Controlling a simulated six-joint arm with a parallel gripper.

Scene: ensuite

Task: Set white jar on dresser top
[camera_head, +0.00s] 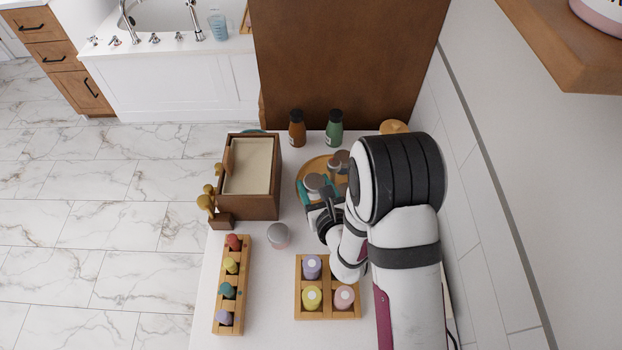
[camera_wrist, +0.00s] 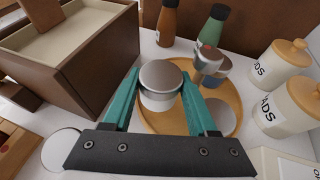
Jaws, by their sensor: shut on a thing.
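My gripper (camera_head: 320,192) has its teal fingers closed around the sides of a small white jar with a grey lid (camera_wrist: 160,75); the gripper also shows in the wrist view (camera_wrist: 160,92). The jar looks upright, over the left part of a round wooden tray (camera_head: 312,164). I cannot tell whether its base touches the tray. The white dresser top (camera_head: 260,285) spreads below. A second jar with a grey lid (camera_head: 278,235) stands on it, left of the gripper; it is partly in view at the wrist view's lower left (camera_wrist: 62,150).
Dark-lidded small containers (camera_wrist: 209,62) stand on the tray beside the held jar. A wooden box (camera_head: 249,205) is to the left, brown (camera_head: 297,130) and green (camera_head: 335,128) bottles behind. Wooden holders with coloured items (camera_head: 232,325) (camera_head: 328,316) stand in front. Bare surface lies between them.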

